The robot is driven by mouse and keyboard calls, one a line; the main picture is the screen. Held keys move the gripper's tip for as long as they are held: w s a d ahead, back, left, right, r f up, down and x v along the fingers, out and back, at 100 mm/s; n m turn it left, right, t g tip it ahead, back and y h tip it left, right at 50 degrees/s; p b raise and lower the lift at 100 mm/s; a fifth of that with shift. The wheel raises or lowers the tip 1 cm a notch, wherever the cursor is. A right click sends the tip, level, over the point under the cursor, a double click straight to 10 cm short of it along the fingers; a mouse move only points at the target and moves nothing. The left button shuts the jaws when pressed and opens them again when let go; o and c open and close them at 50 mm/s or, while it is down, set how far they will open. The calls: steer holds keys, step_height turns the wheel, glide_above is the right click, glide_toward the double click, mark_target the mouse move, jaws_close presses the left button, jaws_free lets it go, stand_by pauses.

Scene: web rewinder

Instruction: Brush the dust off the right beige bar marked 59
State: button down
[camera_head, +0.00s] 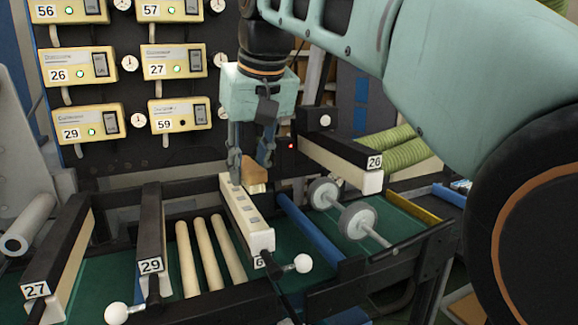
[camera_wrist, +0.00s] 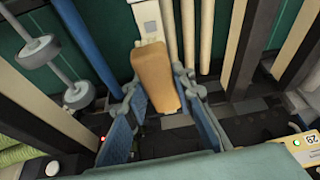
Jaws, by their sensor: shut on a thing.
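My gripper (camera_head: 251,170) points down and is shut on a tan brush block (camera_head: 256,170), which shows larger between the fingers in the wrist view (camera_wrist: 157,72). The brush is at the far end of a pale beige bar (camera_head: 240,212) with several grey patches along its top. The bar's patched top also shows beyond the brush in the wrist view (camera_wrist: 148,20). Its front label (camera_head: 259,262) is mostly hidden, so I cannot read its full number. The brush's underside is hidden, so I cannot tell whether it touches the bar.
Dark-topped bars marked 27 (camera_head: 62,245) and 29 (camera_head: 151,225) stand left, and one marked 26 (camera_head: 345,152) stands right. A white-ball lever (camera_head: 302,263) is near the pale bar's front. Grey wheels (camera_head: 358,219) stand right. A panel with numbered boxes (camera_head: 180,113) is behind.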

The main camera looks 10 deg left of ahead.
steer(key=shift+r, duration=0.1)
steer(key=shift+r, duration=0.1)
steer(key=shift+r, duration=1.45)
steer(key=shift+f, duration=0.1)
